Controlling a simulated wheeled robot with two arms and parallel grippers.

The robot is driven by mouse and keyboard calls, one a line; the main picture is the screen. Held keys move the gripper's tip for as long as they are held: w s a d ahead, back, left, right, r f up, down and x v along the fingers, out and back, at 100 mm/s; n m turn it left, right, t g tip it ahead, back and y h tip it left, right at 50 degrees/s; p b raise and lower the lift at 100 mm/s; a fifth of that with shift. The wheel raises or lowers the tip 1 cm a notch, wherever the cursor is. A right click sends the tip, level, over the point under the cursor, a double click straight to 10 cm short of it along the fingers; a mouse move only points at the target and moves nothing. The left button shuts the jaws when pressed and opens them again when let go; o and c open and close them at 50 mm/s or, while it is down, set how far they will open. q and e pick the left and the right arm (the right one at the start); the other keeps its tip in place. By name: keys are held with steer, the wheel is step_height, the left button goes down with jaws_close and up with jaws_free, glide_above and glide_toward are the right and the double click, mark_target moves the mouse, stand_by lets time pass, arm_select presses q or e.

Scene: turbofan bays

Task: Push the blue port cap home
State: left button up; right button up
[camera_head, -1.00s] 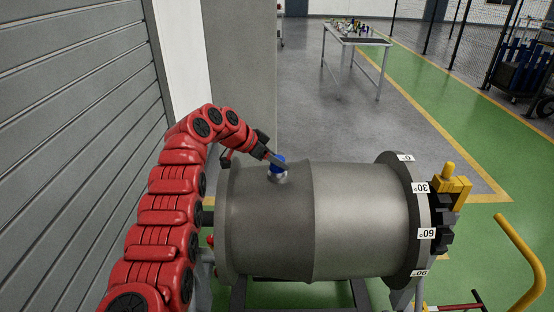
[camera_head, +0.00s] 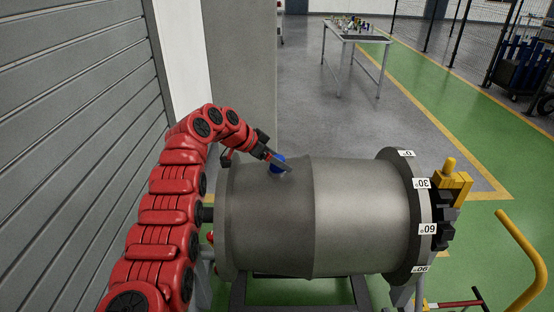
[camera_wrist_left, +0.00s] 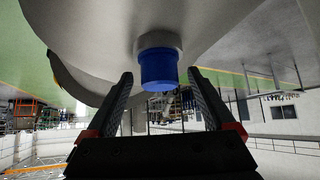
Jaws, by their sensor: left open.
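A blue port cap (camera_head: 276,166) sits on the upper side of the grey metal casing (camera_head: 360,215), towards its left end. My left gripper (camera_head: 281,162) is at the cap, its fingers partly covering it in the head view. In the left wrist view the blue cap (camera_wrist_left: 158,71) stands on a pale round port collar (camera_wrist_left: 159,41), between the tips of my open left gripper (camera_wrist_left: 160,77). I see a gap on each side of the cap. Whether the gripper's body touches the cap's face cannot be told. My right gripper is not in view.
A dark end ring with angle labels (camera_head: 425,229) and a yellow clamp-like part (camera_head: 454,185) are at the casing's right end. A ribbed grey wall (camera_head: 70,130) stands left of my arm. A yellow handrail (camera_head: 520,260) is at right. A table (camera_head: 355,38) stands far behind.

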arm_select(q)
steer(key=shift+a, duration=0.15)
steer(key=b+v, duration=0.3)
steer(key=v, duration=0.1)
steer(key=shift+a, duration=0.15)
steer(key=b+v, duration=0.3)
steer(key=v, duration=1)
steer(key=shift+d, duration=0.2)
steer(key=shift+r, duration=0.1)
